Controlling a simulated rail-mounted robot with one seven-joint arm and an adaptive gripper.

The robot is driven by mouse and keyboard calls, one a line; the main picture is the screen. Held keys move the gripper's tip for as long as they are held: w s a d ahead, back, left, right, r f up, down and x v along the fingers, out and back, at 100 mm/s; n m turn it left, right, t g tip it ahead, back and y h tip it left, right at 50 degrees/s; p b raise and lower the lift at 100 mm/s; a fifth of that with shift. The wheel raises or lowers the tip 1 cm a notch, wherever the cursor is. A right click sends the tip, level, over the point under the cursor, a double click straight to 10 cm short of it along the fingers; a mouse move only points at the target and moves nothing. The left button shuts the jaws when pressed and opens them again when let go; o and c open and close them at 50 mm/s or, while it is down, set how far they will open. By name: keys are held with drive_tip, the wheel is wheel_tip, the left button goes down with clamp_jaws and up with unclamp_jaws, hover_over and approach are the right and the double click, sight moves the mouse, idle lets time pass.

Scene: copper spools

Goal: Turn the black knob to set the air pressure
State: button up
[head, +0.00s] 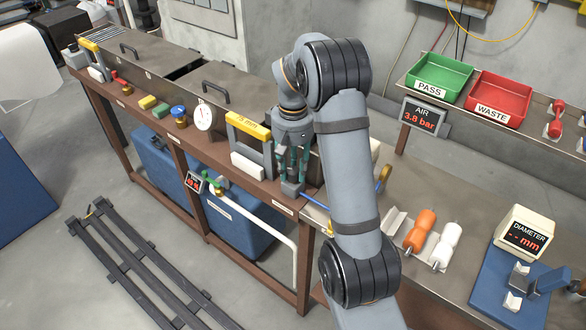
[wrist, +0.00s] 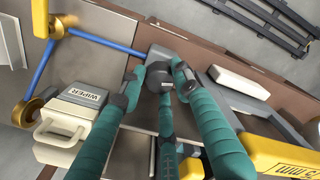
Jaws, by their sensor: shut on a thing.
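My gripper (head: 291,168) points down at the brown bench's front ledge, its teal fingers shut around the top of a small grey regulator block (head: 291,188). In the wrist view the fingers (wrist: 160,75) close from both sides on the dark knob (wrist: 157,81), with a third finger behind it. The knob is partly covered by the fingers, and in the head view I cannot make it out. The AIR display (head: 421,116) reads 3.8 bar in red.
A yellow-topped 5 mm gauge (head: 249,128) stands close left of my gripper in the head view. The WIPER block (wrist: 82,97) and a blue tube (wrist: 105,42) lie on the other side. A round white dial (head: 204,117) sits farther left.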

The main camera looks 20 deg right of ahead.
sight(293, 169)
drive_tip(key=o, duration=1.1)
drive_tip(key=shift+o, duration=0.2)
drive_tip(key=shift+r, duration=0.1)
wheel_tip(293, 169, up, 12)
drive_tip(key=shift+f, duration=0.2)
wheel_tip(293, 169, down, 12)
drive_tip(key=shift+r, duration=0.1)
idle(0.5)
